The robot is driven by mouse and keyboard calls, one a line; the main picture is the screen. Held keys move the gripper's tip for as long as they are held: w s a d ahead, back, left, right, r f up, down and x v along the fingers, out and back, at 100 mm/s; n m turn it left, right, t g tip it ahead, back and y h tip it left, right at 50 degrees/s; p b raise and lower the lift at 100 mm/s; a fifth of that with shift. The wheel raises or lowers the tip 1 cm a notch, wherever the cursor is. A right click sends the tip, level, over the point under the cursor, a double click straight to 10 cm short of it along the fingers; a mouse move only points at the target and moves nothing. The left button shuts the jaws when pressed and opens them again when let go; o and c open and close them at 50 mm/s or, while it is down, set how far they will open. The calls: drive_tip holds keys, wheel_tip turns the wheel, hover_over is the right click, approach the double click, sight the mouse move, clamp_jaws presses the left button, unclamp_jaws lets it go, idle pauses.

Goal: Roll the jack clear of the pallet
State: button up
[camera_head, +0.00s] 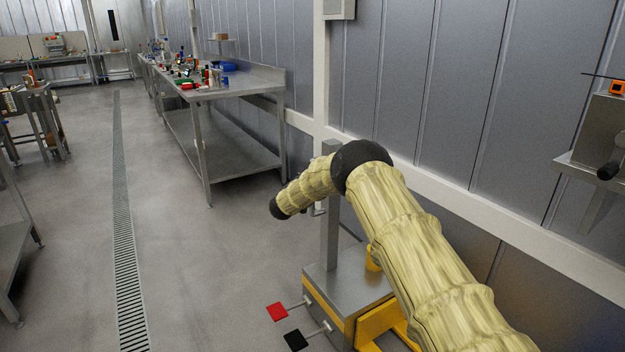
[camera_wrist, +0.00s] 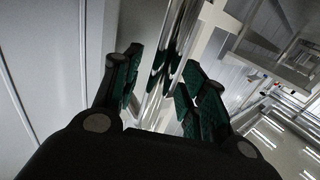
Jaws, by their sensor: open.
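The jack (camera_head: 345,283) appears to be the grey and yellow machine at the lower middle of the head view. It has an upright grey mast (camera_head: 330,235), a red pedal (camera_head: 277,312) and a black pedal (camera_head: 295,340). My arm covers its right side. I cannot make out a pallet. My arm reaches past the mast's upper part, and my gripper is hidden in the head view. In the wrist view my gripper (camera_wrist: 162,78) is open, its green-padded fingers on either side of a shiny metal bar (camera_wrist: 177,45). I cannot tell whether they touch it.
A steel workbench (camera_head: 235,91) with several small items stands along the panelled wall beyond the jack. A drain grating (camera_head: 124,240) runs along the floor. Open floor lies left of the jack. More benches (camera_head: 40,112) stand at the left. A metal unit (camera_head: 597,135) is at the right.

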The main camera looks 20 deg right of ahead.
drive_tip(key=v, duration=1.1)
drive_tip(key=shift+s+a+f, duration=0.1)
